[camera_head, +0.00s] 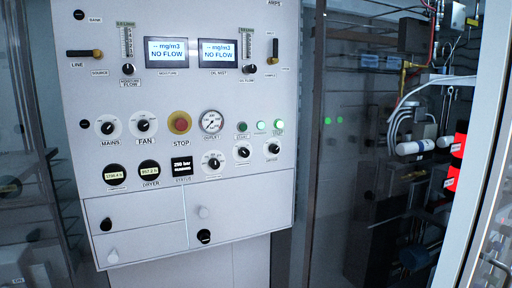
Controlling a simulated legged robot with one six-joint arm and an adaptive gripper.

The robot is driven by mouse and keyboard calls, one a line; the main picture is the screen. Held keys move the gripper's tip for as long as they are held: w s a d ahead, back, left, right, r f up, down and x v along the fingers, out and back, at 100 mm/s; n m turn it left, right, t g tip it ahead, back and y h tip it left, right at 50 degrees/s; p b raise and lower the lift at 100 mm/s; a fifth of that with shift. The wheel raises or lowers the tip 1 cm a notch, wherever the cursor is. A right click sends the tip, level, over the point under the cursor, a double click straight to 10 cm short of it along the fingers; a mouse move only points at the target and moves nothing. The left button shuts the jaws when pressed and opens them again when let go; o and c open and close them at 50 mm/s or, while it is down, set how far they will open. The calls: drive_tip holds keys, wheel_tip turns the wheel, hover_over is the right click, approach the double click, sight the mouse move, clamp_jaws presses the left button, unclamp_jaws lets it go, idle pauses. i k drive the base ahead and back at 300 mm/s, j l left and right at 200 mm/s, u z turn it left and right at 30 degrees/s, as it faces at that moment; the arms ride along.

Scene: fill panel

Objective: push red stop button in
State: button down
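The red stop button (181,124) sits on a round yellow base on the white fill panel (160,210), left of the panel's middle. The word STOP is printed just below it. Nothing covers the button in this view. I cannot tell from this angle whether the button is in or out. My gripper is not in view.
Around the button are the FAN knob (143,125), a round gauge (211,121) and a dark status display (182,168). Green buttons (260,126) sit further right. Two screens (167,52) read NO FLOW. A dark cabinet with pipes and hoses (400,140) stands at right.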

sight(181, 124)
drive_tip(key=i+j+u, duration=0.3)
drive_tip(key=i+u, duration=0.3)
drive_tip(key=i, duration=0.45)
